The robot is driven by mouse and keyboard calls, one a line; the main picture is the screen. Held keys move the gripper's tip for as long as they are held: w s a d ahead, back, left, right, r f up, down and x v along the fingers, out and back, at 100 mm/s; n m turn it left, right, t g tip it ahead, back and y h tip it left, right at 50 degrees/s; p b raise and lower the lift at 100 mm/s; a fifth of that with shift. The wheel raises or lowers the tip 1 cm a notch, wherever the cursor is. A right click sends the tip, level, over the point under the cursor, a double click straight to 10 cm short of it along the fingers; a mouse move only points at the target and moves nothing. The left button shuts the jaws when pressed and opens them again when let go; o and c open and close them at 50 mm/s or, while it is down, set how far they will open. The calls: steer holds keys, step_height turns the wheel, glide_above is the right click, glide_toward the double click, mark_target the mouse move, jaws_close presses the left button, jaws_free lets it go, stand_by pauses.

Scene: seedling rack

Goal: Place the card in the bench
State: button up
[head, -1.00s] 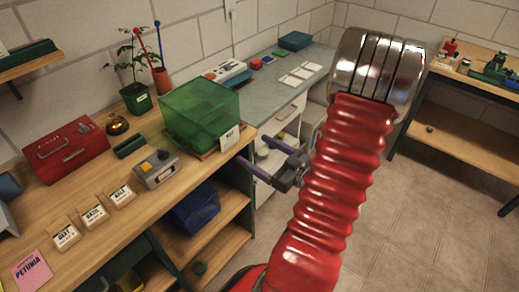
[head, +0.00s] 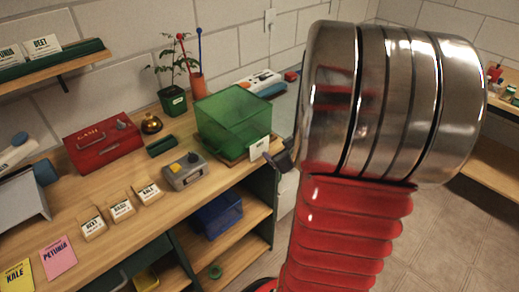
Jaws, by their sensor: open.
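The wooden bench (head: 120,182) runs along the wall at the left. A pink card marked PETUNIA (head: 59,258) and a yellow card marked KALE (head: 17,277) lie at its near left end. A small white card (head: 260,149) with dark lettering stands at the front right corner of the green clear box. My gripper (head: 278,158) shows only in part, just right of that white card; my arm hides the rest. I cannot tell whether it touches the card. The gripper is open. Two more lettered cards, one marked BEET (head: 44,47), stand in a green holder on the wall shelf.
The green box (head: 230,122), a grey device (head: 186,171), a red cash box (head: 103,143), a brass bell (head: 151,123) and a potted plant (head: 172,98) stand on the bench. Several small packets line its front. A blue bin (head: 217,215) sits on the shelf below.

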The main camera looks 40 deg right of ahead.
steer(key=s+a+r+g+y, duration=0.1)
steer(key=s+a+r, duration=0.2)
steer(key=a, duration=0.8)
steer(key=s+a+r+g+y, duration=0.2)
steer(key=s+a+r, duration=0.2)
steer(key=a, duration=0.8)
steer(key=s+a+r+g+y, duration=0.1)
steer(key=a+r, duration=0.4)
steer(key=a, duration=0.7)
steer(key=shift+s+r+n+g+y, duration=0.25)
steer(key=shift+s+y, duration=0.35)
steer(key=shift+s, duration=0.65)
steer(key=shift+f, duration=0.1)
